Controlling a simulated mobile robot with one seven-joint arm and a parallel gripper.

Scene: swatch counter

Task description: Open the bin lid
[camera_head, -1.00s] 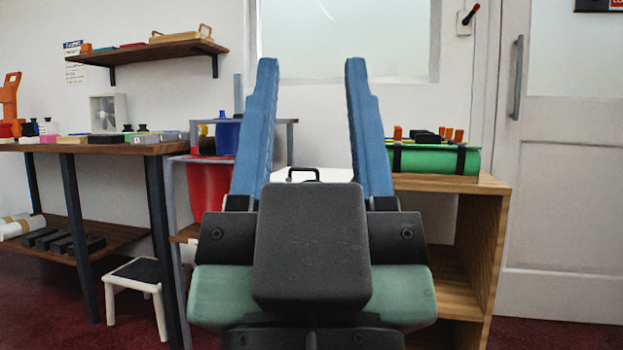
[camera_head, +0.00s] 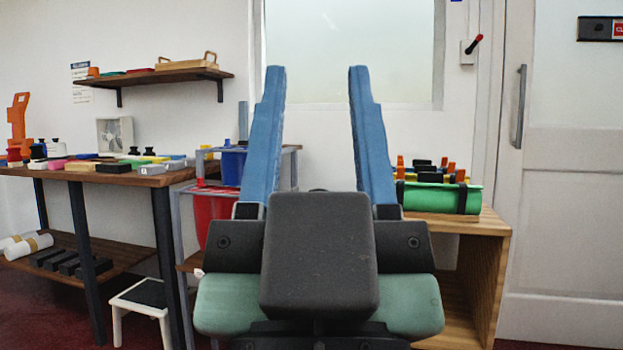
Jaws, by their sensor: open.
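My gripper (camera_head: 317,70) is in the middle of the view, with its two blue fingers pointing up and spread wide apart. Nothing is between them except the wall and the frosted pane behind. The bin and its lid are almost wholly hidden behind my gripper's dark body. Only a thin dark sliver (camera_head: 318,190), perhaps the lid's black handle, shows just above that body. I cannot tell whether the lid is open, or how far my gripper is from it.
A wooden cabinet (camera_head: 492,265) stands to the right, with a green roll (camera_head: 435,198) on it. On the left are a grey rack with a red bin (camera_head: 207,215) and blue bin (camera_head: 232,166), a cluttered table (camera_head: 130,178), and a small stool (camera_head: 142,293). A door is at far right.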

